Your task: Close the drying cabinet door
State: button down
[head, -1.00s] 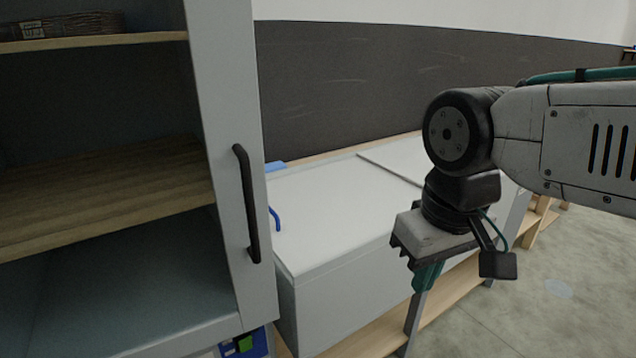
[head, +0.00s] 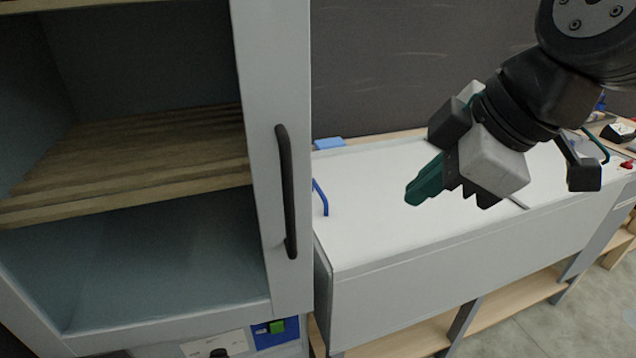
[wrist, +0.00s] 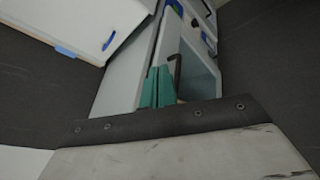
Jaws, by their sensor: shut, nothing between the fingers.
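The drying cabinet (head: 205,322) fills the left of the head view. Its pale grey door frame (head: 272,90) carries a dark vertical handle (head: 287,190). Wooden shelving shows behind the frame; I cannot tell exactly how far the door stands from the cabinet body. My gripper (head: 424,184) has teal fingers, shut and empty, pointing left toward the handle. It is to the right of the door, apart from it, above the white worktop. In the wrist view the fingers (wrist: 158,88) point toward the cabinet, and the handle (wrist: 177,72) shows just beyond them.
A white chest-like unit (head: 400,225) with a blue handle (head: 320,196) stands right of the cabinet. A blue block (head: 328,143) lies at its back edge. Open floor (head: 560,325) is at the lower right.

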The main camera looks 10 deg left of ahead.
jog(key=a+r+n+y, duration=0.2)
jog(key=a+n, duration=0.2)
jog(key=a, duration=0.3)
jog(key=shift+w+r+x, duration=0.2)
jog(key=shift+w+x, duration=0.2)
jog(key=shift+x, duration=1.4)
jog(key=shift+w+r+x, duration=0.15)
jog(key=shift+w+x, duration=0.25)
jog(key=shift+x, duration=1.45)
jog(key=shift+w+r+x, duration=0.2)
jog(key=shift+w+x, duration=0.2)
jog(key=shift+x, duration=1.4)
jog(key=shift+a, duration=0.2)
